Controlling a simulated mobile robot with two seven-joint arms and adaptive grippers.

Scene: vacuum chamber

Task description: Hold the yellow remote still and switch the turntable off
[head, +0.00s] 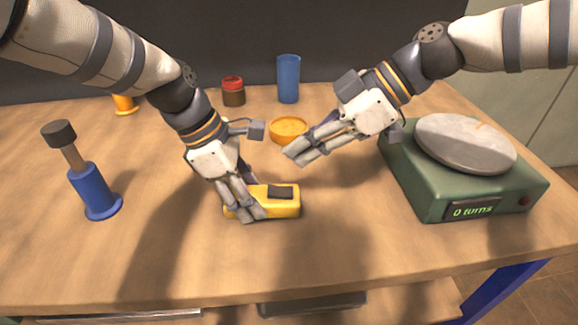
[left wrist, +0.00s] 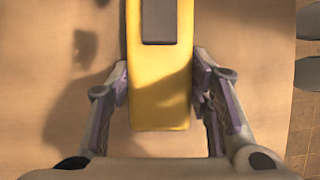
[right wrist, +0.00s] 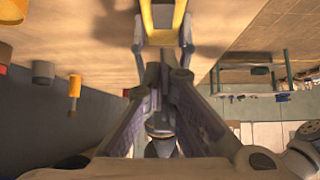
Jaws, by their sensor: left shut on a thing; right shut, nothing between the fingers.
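The yellow remote (head: 288,207) lies on the table near the front middle, with a dark pad (head: 281,191) on its top. My left gripper (head: 247,214) is shut on the remote's left end; in the left wrist view the fingers sit along both sides of the remote (left wrist: 160,95). My right gripper (head: 296,157) is shut and empty, in the air behind and above the remote, apart from it. The turntable (head: 425,190) at the right is a green box with a grey round plate (head: 465,145).
An orange dish (head: 288,130) lies behind the right fingers. A blue stand with a dark-topped handle (head: 92,190) is at the left. The front of the table is clear.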

